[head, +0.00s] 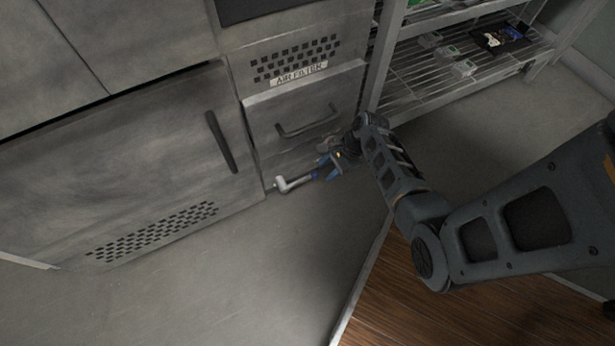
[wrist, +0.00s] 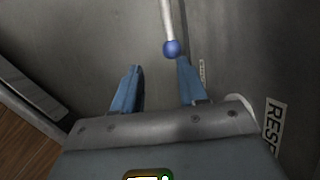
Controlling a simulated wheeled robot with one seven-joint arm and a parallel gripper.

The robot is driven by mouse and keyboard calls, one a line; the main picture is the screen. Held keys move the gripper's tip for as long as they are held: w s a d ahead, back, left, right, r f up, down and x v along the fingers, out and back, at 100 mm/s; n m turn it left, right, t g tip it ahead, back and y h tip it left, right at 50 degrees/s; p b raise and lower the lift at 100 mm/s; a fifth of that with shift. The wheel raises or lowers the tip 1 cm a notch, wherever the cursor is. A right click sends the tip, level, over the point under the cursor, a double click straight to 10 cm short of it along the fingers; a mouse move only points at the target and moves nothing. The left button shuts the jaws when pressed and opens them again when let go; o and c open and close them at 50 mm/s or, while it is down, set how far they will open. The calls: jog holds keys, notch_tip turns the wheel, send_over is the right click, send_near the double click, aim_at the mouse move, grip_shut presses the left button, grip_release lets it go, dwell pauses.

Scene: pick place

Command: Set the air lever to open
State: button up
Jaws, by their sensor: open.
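The air lever is a silver rod (head: 295,182) low on the cabinet front, just above the floor in the head view. In the wrist view the rod (wrist: 167,20) comes down from the top edge and ends in a blue ball knob (wrist: 171,48). My gripper (head: 327,172) is at the right end of the lever. In the wrist view my gripper (wrist: 160,72) has its two blue fingers apart. The knob shows near the fingertips, closer to the right finger; I cannot tell whether they touch. Part of the knob end is hard to make out in the head view.
Above the lever is a drawer (head: 300,118) with a bar handle and an "AIR FILTER" label (head: 298,74). A large cabinet door (head: 120,165) is on the left. A wire shelf (head: 440,75) stands at the right. The grey floor (head: 240,270) in front is clear.

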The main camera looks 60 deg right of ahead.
aim_at(305, 179)
jog(key=w+a+f+b, duration=0.2)
jog(key=w, duration=0.1)
jog(key=w+a+f+b, duration=0.1)
jog(key=w, duration=0.1)
jog(key=shift+f, duration=0.2)
jog(key=shift+w+a+f+b, duration=0.15)
jog(key=shift+w+f+b, duration=0.15)
jog(key=shift+f, duration=0.3)
grip_shut()
